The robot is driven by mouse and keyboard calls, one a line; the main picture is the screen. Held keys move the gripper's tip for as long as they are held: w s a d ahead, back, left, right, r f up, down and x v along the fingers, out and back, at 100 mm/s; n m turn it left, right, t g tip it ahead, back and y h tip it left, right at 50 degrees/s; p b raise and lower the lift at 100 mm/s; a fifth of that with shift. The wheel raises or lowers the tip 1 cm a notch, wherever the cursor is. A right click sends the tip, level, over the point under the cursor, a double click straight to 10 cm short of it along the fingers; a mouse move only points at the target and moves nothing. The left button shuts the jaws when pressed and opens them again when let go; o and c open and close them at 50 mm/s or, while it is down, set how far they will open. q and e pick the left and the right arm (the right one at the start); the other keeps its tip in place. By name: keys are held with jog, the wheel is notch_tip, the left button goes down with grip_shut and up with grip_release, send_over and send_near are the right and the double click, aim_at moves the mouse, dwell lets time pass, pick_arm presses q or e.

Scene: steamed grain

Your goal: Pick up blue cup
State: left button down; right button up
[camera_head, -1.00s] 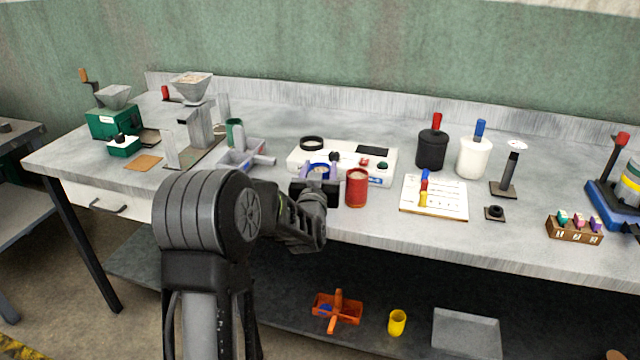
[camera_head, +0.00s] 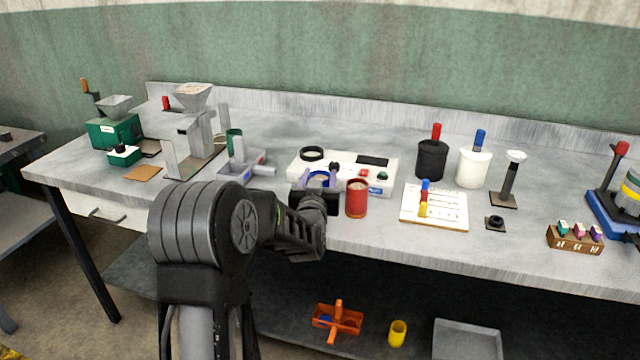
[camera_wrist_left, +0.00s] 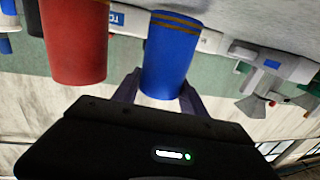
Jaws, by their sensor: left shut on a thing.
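The blue cup (camera_wrist_left: 168,58) is between the fingers of my left gripper (camera_wrist_left: 157,90) in the left wrist view, which looks upside down. The gripper is shut on it. Whether the cup touches the table cannot be told. A red cup (camera_head: 356,199) stands just right of the gripper, apart from the blue cup. My right gripper is not in view.
A white scale-like device (camera_head: 345,166) lies behind the gripper. A grey tray (camera_head: 243,170) stands to the left. A white card (camera_head: 434,203) with coloured pieces, and black (camera_head: 432,158) and white (camera_head: 474,167) canisters, are to the right.

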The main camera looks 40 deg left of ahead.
pick_arm(q)
notch_tip(320, 180, up, 9)
jog(key=shift+r, duration=0.2)
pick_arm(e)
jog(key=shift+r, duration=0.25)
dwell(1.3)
